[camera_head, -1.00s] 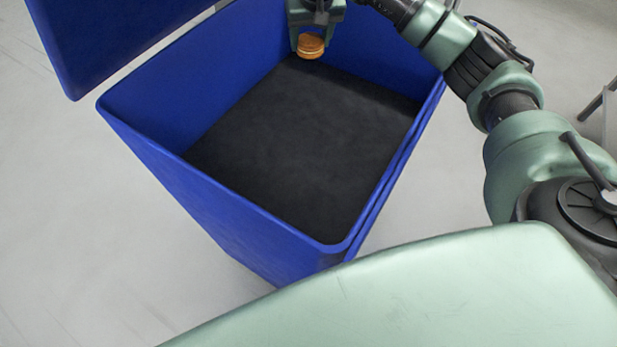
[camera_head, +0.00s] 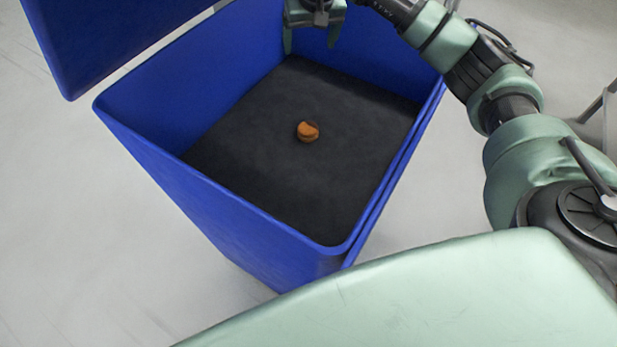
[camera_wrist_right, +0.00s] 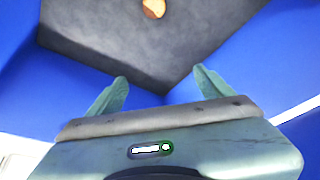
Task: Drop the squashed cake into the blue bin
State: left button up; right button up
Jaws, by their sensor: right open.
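The squashed cake (camera_head: 308,131), small, round and orange-brown, is inside the blue bin (camera_head: 215,210), over its dark floor. I cannot tell whether it rests on the floor or is still falling. It also shows at the top of the right wrist view (camera_wrist_right: 153,8). My right gripper (camera_head: 311,38) is above the far part of the bin, apart from the cake. In the right wrist view its two fingers (camera_wrist_right: 160,90) are spread with nothing between them. My left gripper is not in view.
The bin's blue lid (camera_head: 110,35) stands raised at the upper left. The bin's near rim (camera_head: 335,248) is clear of my arm. A grey stand or leg (camera_head: 596,108) shows at the right edge. The pale floor around the bin is bare.

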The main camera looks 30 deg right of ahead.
jog(key=b+v, duration=0.1)
jog(key=v, duration=0.5)
jog(key=shift+s+r, duration=0.2)
jog(key=shift+r, duration=0.05)
